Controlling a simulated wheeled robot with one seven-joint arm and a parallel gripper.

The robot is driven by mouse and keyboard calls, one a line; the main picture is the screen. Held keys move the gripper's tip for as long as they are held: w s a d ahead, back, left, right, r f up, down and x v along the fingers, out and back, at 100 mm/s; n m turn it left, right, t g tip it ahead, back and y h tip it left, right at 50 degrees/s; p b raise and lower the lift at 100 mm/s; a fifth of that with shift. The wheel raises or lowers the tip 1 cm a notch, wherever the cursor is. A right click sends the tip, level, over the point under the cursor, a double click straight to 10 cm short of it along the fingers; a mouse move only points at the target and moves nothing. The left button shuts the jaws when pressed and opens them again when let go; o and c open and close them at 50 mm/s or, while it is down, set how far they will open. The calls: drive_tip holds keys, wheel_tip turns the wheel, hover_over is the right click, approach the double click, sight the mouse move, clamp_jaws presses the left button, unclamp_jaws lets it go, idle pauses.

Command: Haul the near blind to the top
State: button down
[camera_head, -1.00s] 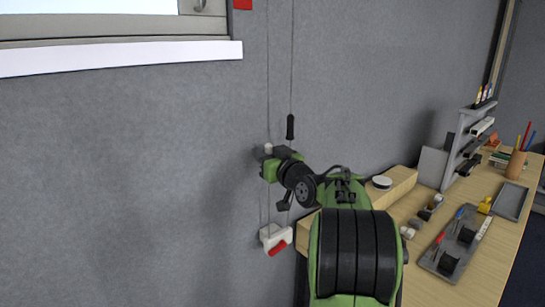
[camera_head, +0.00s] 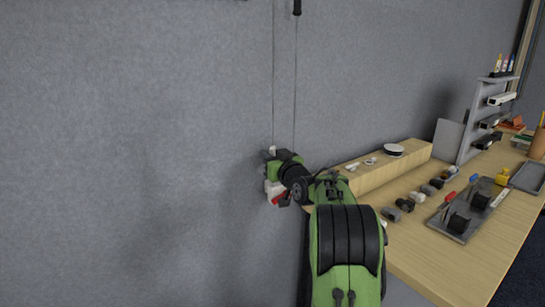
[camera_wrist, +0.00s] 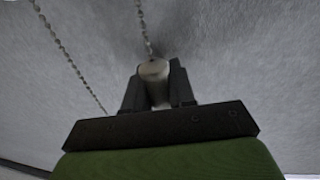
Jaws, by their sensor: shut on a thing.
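My gripper (camera_head: 270,157) is shut on a pale knob (camera_head: 272,149) on the left cord (camera_head: 274,75), close to the grey wall. In the wrist view the pale cylindrical knob (camera_wrist: 154,70) sits between both dark fingers, with a beaded chain (camera_wrist: 143,28) running up from it. A second chain (camera_wrist: 70,55) hangs to its left in that view. In the head view the right cord (camera_head: 296,70) carries a black toggle (camera_head: 297,6) at the top edge. The white cord holder with a red part (camera_head: 275,192) is just below my gripper, partly covered. The blind itself is out of view.
A wooden table (camera_head: 430,255) stands at right with a raised wooden block (camera_head: 385,165), a grey tool tray (camera_head: 465,225) and a grey rack (camera_head: 480,115). Its near left end is close to my forearm. The wall at left is bare.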

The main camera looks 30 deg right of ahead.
drive_tip(key=shift+f, duration=0.55)
drive_tip(key=c, duration=1.3)
unclamp_jaws()
drive_tip(key=shift+w, duration=0.2)
drive_tip(key=shift+s+r, duration=0.1)
drive_tip(key=s+a+b, duration=0.1)
drive_tip(key=s+a, duration=0.1)
drive_tip(key=s, duration=1.3)
drive_tip(key=shift+s+b, duration=0.25)
drive_tip(key=shift+b, duration=0.05)
